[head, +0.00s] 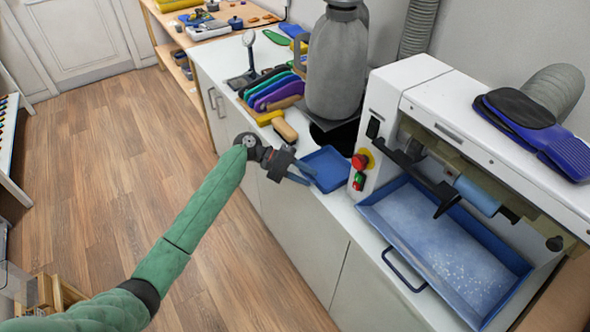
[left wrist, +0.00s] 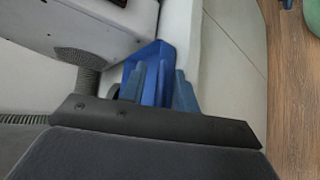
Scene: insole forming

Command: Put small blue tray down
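My right gripper is in neither view.
The grinding machine (head: 419,75) with a large blue dust tray (head: 513,266) stands right of the small tray. A grey canister (head: 336,70) stands behind it. Coloured insoles (head: 270,90) and a brown-handled brush (head: 285,130) lie to the left. The counter's front edge is close to my gripper.

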